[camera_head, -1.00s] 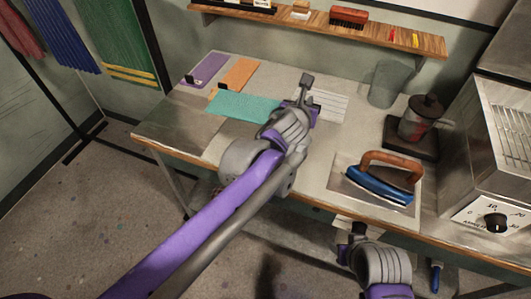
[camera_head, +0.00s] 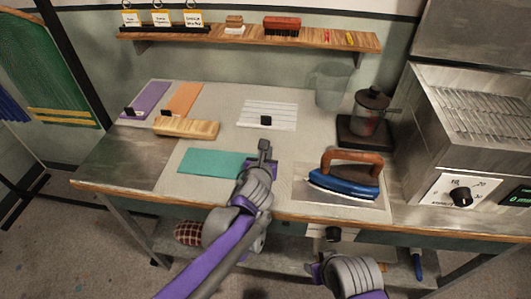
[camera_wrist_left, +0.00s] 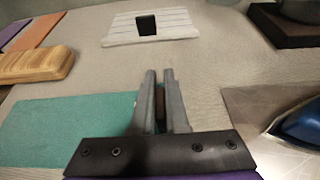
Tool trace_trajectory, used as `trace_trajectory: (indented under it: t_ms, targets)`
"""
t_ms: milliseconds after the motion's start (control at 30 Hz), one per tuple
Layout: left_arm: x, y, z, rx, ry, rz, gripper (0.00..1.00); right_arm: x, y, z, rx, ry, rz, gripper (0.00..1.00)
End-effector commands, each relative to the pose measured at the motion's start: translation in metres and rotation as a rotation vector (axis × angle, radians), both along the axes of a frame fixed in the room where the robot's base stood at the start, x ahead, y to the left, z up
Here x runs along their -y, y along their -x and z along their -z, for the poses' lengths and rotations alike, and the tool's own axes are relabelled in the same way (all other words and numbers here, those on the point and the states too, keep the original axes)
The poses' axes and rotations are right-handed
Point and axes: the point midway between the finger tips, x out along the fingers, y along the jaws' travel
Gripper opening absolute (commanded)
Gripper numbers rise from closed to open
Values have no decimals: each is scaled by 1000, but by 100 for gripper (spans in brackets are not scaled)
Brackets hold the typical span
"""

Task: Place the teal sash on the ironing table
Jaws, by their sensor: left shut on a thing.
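The teal sash (camera_head: 212,162) is a flat teal rectangle over the beige top of the ironing table (camera_head: 225,195), left of the iron. It also shows at the left in the left wrist view (camera_wrist_left: 65,130). I cannot tell whether it touches the tabletop or hangs just above it. My left gripper (camera_head: 265,148) is at the sash's right end. In the left wrist view its fingers (camera_wrist_left: 160,95) are close together with a dark sliver between them. The gripped part of the sash is hidden. My right gripper (camera_head: 318,265) is below the table's front edge, its fingers unclear.
A blue iron (camera_head: 343,188) stands right of my left gripper. A wooden block (camera_head: 187,128), purple strip (camera_head: 145,100) and orange strip (camera_head: 185,98) lie at the back left. A white striped sheet (camera_head: 267,115) lies behind. A dark pot (camera_head: 368,115) stands at right.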

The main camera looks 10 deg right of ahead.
Motion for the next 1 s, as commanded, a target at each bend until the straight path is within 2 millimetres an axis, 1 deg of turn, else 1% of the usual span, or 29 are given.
trace_trajectory:
  t_ms: [300,333,400,500,767,867,1000]
  targets:
    - [0,0,4,0,0,0,0,0,0,3,-1,0,0,49]
    - [0,0,4,0,0,0,14,0,0,3,-1,0,0,49]
    - [0,0,3,0,0,0,26,0,0,2,-1,0,0,49]
    - [0,0,3,0,0,0,42,0,0,2,-1,0,0,49]
    - [0,0,2,0,0,0,42,0,0,2,-1,0,0,49]
    - [0,1,-1,1,0,0,42,0,0,-1,0,0,0,49]
    - [-6,18,-8,1,0,1,42,0,0,-2,1,0,0,49]
